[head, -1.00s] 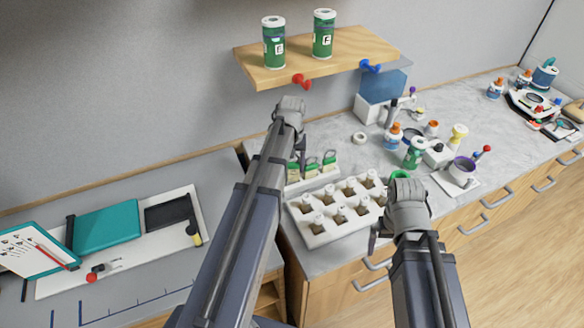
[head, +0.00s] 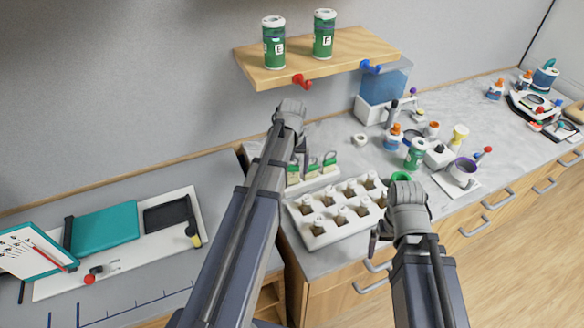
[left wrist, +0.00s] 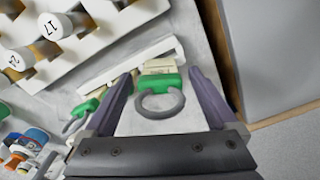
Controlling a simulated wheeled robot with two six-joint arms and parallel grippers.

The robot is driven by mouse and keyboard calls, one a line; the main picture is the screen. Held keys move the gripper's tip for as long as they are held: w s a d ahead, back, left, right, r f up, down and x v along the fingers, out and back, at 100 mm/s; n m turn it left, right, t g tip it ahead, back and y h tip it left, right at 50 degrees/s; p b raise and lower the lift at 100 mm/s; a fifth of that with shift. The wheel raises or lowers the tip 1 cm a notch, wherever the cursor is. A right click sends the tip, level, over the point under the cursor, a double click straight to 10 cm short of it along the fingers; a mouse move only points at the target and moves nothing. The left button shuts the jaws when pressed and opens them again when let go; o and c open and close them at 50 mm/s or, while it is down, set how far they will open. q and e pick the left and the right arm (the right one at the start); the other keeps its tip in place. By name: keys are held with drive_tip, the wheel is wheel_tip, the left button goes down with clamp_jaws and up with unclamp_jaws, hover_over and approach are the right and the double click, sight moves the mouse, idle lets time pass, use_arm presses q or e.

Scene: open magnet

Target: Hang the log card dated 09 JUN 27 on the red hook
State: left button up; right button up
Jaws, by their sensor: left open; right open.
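The red hook (head: 302,82) is under the front edge of the wooden shelf. Several log cards with green clips and grey rings (head: 329,161) stand in a white rack (head: 318,183); their dates cannot be read. My left gripper (head: 300,150) is over the rack's left end, below the red hook. In the left wrist view it is open, its fingers either side of one card's grey ring (left wrist: 163,110) and green clip (left wrist: 158,84). Whether they touch it cannot be told. My right gripper (head: 376,238) is open beside the vial tray; its fingers are partly hidden.
The shelf (head: 350,62) holds two green canisters and has a blue hook (head: 371,67). A white vial tray (head: 322,238) stands in front of the rack. Bottles and cups crowd the counter to the right. A clipboard (head: 35,250) and teal folder (head: 105,222) lie at left.

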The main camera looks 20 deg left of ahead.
use_arm(q)
drive_tip(key=shift+r, duration=0.1)
wheel_tip(320, 180, up, 13)
drive_tip(key=p, duration=1.3)
drive_tip(key=shift+f, duration=0.25)
wheel_tip(320, 180, down, 12)
drive_tip(key=b, duration=1.2)
drive_tip(key=shift+f+b, duration=0.2)
drive_tip(key=shift+b, duration=0.1)
drive_tip(key=shift+r, duration=0.15)
